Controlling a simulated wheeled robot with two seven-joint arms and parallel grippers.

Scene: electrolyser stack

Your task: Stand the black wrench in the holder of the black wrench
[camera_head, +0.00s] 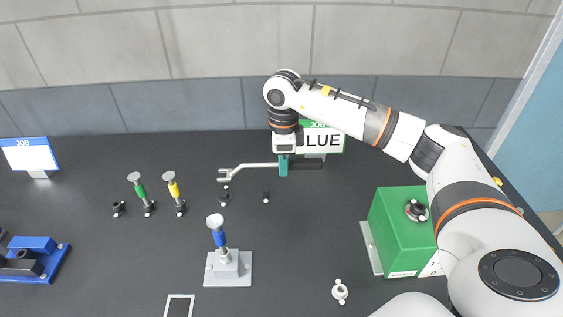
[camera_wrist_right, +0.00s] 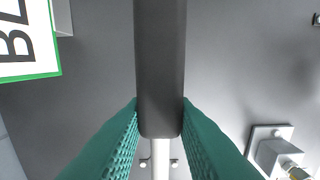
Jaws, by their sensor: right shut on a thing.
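The wrench has a black handle (camera_head: 308,164) and a silver shaft (camera_head: 250,165) ending in an open jaw at the left. My right gripper (camera_head: 284,166) is shut on the handle near the shaft and holds the wrench lying level, jaw to the left. In the right wrist view the teal fingers (camera_wrist_right: 160,125) clasp the black handle (camera_wrist_right: 160,60) from both sides. Small black fittings stand below the wrench in the head view, one under the jaw (camera_head: 225,195) and one further right (camera_head: 266,195). I cannot tell which is the black wrench's holder. My left gripper is not in view.
A JOB BLUE sign (camera_head: 325,140) stands just behind the gripper. Green (camera_head: 140,190) and yellow (camera_head: 174,188) tools stand at left. A blue tool (camera_head: 219,238) stands in a grey block (camera_head: 238,271). A green box (camera_head: 390,232) stands at right.

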